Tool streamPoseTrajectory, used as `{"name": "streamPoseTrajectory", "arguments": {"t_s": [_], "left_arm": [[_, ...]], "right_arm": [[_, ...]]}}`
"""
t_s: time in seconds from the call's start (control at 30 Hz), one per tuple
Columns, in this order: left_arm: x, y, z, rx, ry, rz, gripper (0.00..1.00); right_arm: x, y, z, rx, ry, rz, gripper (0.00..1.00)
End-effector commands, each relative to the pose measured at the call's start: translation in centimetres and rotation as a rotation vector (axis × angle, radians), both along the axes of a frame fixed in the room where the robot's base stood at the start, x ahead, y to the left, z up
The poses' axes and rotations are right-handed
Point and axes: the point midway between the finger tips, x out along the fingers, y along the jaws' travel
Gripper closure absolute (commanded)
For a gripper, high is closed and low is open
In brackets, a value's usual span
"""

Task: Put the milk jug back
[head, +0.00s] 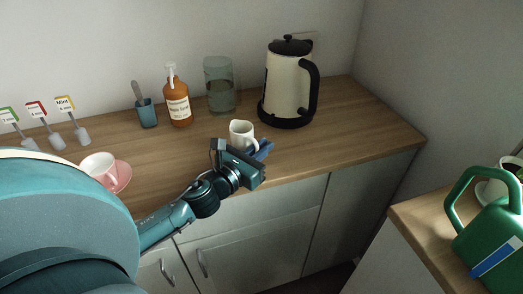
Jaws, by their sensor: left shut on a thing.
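A small white milk jug (240,132) is over the wooden counter (345,140), near its front edge. My left gripper (262,148) reaches it from the front and is shut on it. The fingers partly hide the jug's lower side, and I cannot tell whether its base touches the counter. My right gripper is not in view.
Behind are a kettle (287,85), a glass jar (219,86), an orange bottle (178,100) and a blue cup (147,113). A green watering can (490,222) is on another surface at right.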

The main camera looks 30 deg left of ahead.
Motion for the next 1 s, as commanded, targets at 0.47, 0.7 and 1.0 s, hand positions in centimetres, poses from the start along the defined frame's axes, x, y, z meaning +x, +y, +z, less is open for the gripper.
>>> {"name": "streamPoseTrajectory", "arguments": {"t_s": [0.47,0.7,1.0], "left_arm": [[0.00,0.01,-0.24,0.000,0.000,0.000,0.83],[0.00,0.03,-0.23,0.001,0.000,0.000,0.70],[-0.63,0.12,-0.12,0.000,0.002,0.001,0.70]], "right_arm": [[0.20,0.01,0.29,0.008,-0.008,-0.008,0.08],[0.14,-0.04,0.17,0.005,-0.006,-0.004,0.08],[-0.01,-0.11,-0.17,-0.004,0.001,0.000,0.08]]}}
